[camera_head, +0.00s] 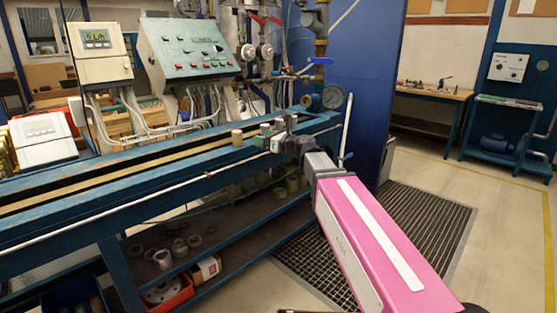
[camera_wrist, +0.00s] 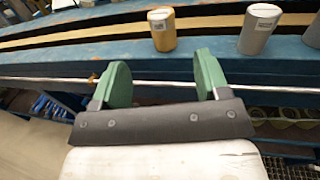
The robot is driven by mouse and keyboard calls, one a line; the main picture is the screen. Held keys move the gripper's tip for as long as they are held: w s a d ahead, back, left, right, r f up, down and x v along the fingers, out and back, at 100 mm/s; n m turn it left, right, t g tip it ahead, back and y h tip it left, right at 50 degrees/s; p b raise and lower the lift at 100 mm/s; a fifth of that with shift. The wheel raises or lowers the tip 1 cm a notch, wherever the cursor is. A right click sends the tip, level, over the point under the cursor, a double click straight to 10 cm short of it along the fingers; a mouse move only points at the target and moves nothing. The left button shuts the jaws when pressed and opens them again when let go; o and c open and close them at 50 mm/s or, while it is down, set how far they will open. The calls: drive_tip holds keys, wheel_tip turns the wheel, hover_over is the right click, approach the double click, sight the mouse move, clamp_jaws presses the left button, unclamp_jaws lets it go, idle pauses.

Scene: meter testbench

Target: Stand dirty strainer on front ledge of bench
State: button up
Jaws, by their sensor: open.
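My gripper (camera_wrist: 163,80) has two green fingers that stand wide apart with nothing between them. In the head view my gripper (camera_head: 271,129) is at the front edge of the blue bench. A tan cylinder with a pale top (camera_wrist: 162,30) stands upright on the blue front ledge (camera_wrist: 75,62), ahead of the gap between my fingers and apart from them. It also shows in the head view (camera_head: 237,138). A grey cylinder (camera_wrist: 258,29) stands to its right, and part of another (camera_wrist: 313,32) shows at the right edge. I cannot tell for certain which is the dirty strainer.
A white rail (camera_head: 130,195) runs along the bench front. A lower shelf (camera_head: 215,232) holds several round parts. The ledge left of the tan cylinder is clear.

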drive_tip(key=s+d+f+n+g+h, duration=0.3)
drive_tip(key=d+f+n, duration=0.35)
drive_tip(key=f, duration=0.55)
drive_tip(key=s+d+f+n+g+h, duration=0.1)
drive_tip(key=s+d+f+n+h, duration=0.25)
drive_tip(key=d+f+n, duration=0.55)
drive_tip(key=s+d+f+n+g+h, duration=0.2)
drive_tip(key=s+d+f+n+h, duration=0.2)
drive_tip(key=s+d+f, duration=0.2)
drive_tip(key=s+d+f+n+g+h, duration=0.2)
drive_tip(key=s+d+f+n+h, duration=0.2)
drive_tip(key=d+f, duration=0.6)
drive_tip(key=shift+s+d+f+g+h, duration=0.4)
drive_tip(key=shift+s+f+h, duration=0.25)
drive_tip(key=shift+s+f, duration=0.25)
